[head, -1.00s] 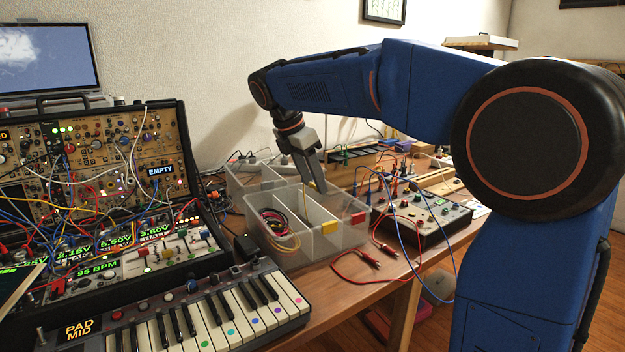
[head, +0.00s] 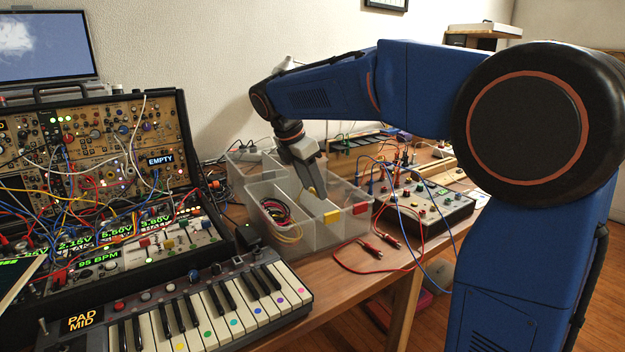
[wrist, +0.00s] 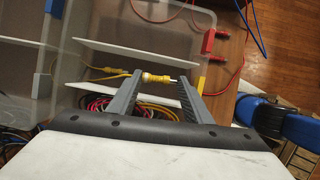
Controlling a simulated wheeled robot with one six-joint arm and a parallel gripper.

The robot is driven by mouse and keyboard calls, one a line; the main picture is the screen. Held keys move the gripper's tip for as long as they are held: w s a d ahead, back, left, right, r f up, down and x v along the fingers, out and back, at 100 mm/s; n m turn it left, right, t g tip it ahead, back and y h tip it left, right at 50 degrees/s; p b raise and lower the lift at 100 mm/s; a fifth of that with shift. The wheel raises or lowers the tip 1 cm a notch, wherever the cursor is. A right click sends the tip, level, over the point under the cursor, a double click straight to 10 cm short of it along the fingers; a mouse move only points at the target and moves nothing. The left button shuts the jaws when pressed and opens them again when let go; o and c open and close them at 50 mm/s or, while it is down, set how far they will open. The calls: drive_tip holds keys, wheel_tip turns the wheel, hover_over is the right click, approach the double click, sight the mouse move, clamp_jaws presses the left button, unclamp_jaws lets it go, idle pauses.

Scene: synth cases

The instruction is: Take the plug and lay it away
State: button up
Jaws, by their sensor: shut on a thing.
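My gripper (head: 316,190) is over the clear divided bin (head: 325,238), with its fingers pointing down at the middle compartment. In the wrist view, the gripper (wrist: 158,88) is shut on a yellow plug (wrist: 156,78), which lies crosswise between the two fingers. The plug's metal tip points right and its yellow lead runs off left. In the head view only a small bit of yellow shows at the fingertips. I cannot tell whether the plug touches a divider or the bin floor.
Coiled cables (head: 275,211) fill the bin's left compartment. A yellow tag (head: 331,217) and a red tag (head: 359,208) mark its front edge. Red leads (head: 372,247) lie to the right on the table. A keyboard (head: 215,312) and a synth case (head: 100,170) stand left.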

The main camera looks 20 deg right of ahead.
drive_tip(key=o, duration=1.1)
drive_tip(key=v, duration=1.7)
drive_tip(key=shift+r, duration=0.25)
drive_tip(key=s+d+f+m+t+y, duration=0.1)
drive_tip(key=s+d+f+m, duration=0.35)
drive_tip(key=s+f, duration=0.2)
drive_tip(key=s+d+f+m+y, duration=0.1)
drive_tip(key=s+d+f+m, duration=0.4)
drive_tip(key=s, duration=0.3)
drive_tip(key=s+d+f+m+t+y, duration=0.1)
drive_tip(key=s+d+f+m+y, duration=0.1)
drive_tip(key=s+d+f+m, duration=0.4)
drive_tip(key=s+a+f+m+t, duration=0.1)
drive_tip(key=s+f+m, duration=0.5)
drive_tip(key=s+f, duration=0.4)
wheel_tip(320, 180, down, 3)
drive_tip(key=shift+s+r, duration=0.25)
drive_tip(key=shift+s, duration=0.05)
